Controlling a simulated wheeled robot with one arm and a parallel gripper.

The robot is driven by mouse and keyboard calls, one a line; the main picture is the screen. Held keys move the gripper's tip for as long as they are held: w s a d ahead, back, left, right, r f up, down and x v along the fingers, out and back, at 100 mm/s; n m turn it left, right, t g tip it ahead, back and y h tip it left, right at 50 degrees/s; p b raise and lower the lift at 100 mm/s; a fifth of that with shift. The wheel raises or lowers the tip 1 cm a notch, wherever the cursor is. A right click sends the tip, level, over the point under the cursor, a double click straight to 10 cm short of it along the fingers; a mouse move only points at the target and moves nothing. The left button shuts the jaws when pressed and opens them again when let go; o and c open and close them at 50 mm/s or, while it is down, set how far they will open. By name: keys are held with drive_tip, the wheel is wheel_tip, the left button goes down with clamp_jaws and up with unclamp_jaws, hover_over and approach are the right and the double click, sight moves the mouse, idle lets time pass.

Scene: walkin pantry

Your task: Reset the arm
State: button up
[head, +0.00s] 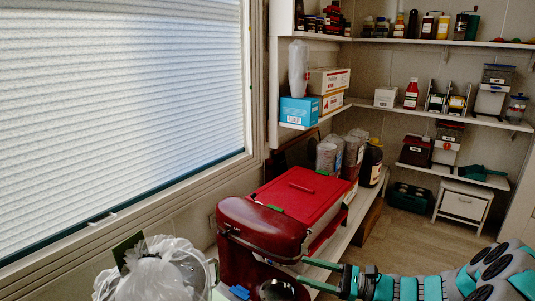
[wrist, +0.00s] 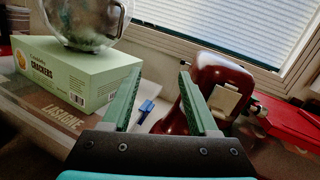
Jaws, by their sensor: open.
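My gripper (head: 305,271) reaches in from the lower right of the head view, beside a dark red rounded appliance (head: 262,228). In the wrist view my gripper (wrist: 161,74) has its two green fingers spread wide apart, with nothing held between them. A small blue object (wrist: 146,106) shows beyond the gap, lower down and apart from the fingers. The red appliance (wrist: 215,85) stands behind the right finger, which hides part of it. Whether that finger touches it cannot be told.
A green crackers box (wrist: 75,75) with a clear round vessel (wrist: 85,22) on top stands left of the fingers. A red-lidded bin (head: 300,192) sits behind the appliance. Stocked shelves (head: 425,110) line the back wall, and a window (head: 115,95) is at left. Floor (head: 405,235) is open at right.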

drive_tip(key=s+a+r+n+g+h, duration=0.2)
drive_tip(key=s+a+n+g+h, duration=0.3)
drive_tip(key=s, duration=0.6)
drive_tip(key=s+a+r+n+g+h, duration=0.25)
drive_tip(key=s+a+n+g, duration=0.35)
drive_tip(key=s+n, duration=0.3)
drive_tip(key=s+d+f+n+t+h, duration=0.1)
drive_tip(key=s+d+n+t+h, duration=0.2)
drive_tip(key=s+d+h, duration=0.8)
drive_tip(key=s+d+n, duration=0.2)
drive_tip(key=s, duration=0.1)
drive_tip(key=shift+s+d, duration=0.2)
drive_tip(key=shift+d, duration=0.2)
